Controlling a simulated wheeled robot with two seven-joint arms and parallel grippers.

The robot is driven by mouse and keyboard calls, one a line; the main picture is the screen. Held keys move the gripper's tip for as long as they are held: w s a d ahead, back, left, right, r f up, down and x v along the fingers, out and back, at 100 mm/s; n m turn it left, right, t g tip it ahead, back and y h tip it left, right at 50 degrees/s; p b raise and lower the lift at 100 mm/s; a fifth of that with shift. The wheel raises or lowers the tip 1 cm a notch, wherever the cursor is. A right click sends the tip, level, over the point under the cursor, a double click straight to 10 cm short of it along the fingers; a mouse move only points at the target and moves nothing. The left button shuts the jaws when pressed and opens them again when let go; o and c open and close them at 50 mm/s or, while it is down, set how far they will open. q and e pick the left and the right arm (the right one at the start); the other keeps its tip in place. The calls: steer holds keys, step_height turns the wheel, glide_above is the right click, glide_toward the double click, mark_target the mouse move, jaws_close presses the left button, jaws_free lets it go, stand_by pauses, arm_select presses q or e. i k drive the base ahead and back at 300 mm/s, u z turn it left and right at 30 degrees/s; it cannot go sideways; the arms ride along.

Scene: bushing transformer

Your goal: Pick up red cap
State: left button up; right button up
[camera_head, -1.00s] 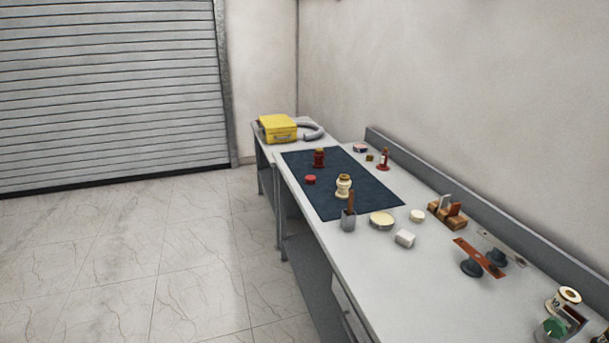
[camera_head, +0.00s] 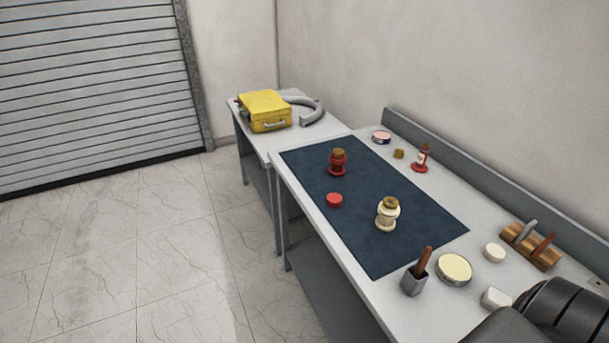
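The red cap (camera_head: 334,200) is a small flat round piece lying on the dark blue mat (camera_head: 350,235), near the mat's left edge. A red bushing (camera_head: 338,162) with a brown top stands upright behind it on the mat. A cream bushing (camera_head: 388,213) with a brown top stands upright to its right. A dark grey part of my own arm shows at the lower right corner, far from the cap. Neither gripper's fingers are in view.
On the grey table, a holder with a brown-handled tool (camera_head: 415,277), a round cream tin (camera_head: 454,269) and a wooden rack (camera_head: 531,246) stand right of the mat. A small red bottle (camera_head: 422,159) stands behind it. A yellow case (camera_head: 265,111) sits on the far table. Floor on the left is clear.

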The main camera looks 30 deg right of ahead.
mark_target(334, 200)
steer(key=z, duration=0.05)
steer(key=i, duration=2.15)
